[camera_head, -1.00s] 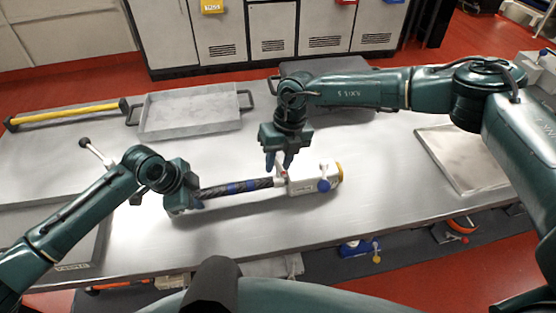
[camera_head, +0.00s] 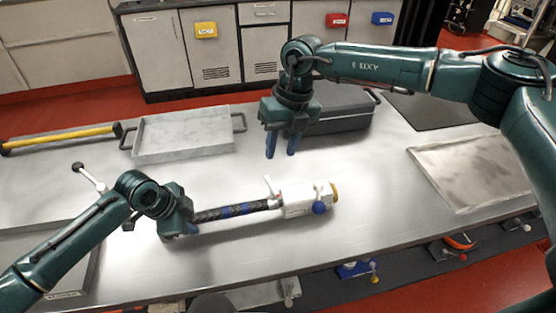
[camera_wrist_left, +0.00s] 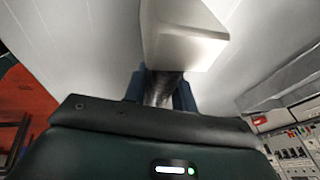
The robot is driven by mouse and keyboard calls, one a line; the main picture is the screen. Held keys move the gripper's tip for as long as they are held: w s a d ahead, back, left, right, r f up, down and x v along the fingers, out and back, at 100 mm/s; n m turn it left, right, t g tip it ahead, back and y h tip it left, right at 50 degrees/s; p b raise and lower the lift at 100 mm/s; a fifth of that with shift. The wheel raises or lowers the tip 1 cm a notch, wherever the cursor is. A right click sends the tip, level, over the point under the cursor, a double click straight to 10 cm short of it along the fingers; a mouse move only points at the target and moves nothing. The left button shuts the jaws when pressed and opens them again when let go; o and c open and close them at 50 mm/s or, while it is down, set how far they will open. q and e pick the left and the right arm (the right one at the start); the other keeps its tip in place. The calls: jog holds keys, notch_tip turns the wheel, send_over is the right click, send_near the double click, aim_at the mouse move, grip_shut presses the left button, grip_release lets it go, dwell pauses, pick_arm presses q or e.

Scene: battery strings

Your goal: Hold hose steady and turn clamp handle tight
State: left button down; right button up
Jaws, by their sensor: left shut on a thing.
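The dark braided hose with blue bands (camera_head: 236,210) lies across the bench in the head view, its right end at a white block-shaped fitting (camera_head: 303,198). A small light handle (camera_head: 269,186) stands up, tilted, where the hose meets the block. A blue knob (camera_head: 320,207) is on the block's front. My left gripper (camera_head: 180,232) is shut on the hose's left end; the left wrist view shows the dark hose (camera_wrist_left: 160,88) between its blue fingers, below a pale block. My right gripper (camera_head: 281,147) is open and empty, fingers down, above and behind the handle, apart from it.
A grey tray (camera_head: 140,137) and a yellow bar (camera_head: 60,138) lie at the back left. A dark grey case (camera_head: 340,118) stands behind my right gripper. A flat metal tray (camera_head: 425,160) is at the right. Bare bench lies in front of the hose.

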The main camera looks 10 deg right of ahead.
pick_arm(q)
jog(key=shift+s+f, duration=0.25)
jog(key=shift+f, duration=0.1)
pick_arm(e)
jog(key=shift+r, duration=0.3)
pick_arm(q)
jog(key=c, duration=1.1)
grip_release()
jog(key=shift+w+r, duration=0.1)
jog(key=shift+o, duration=0.2)
jog(key=shift+r, duration=0.1)
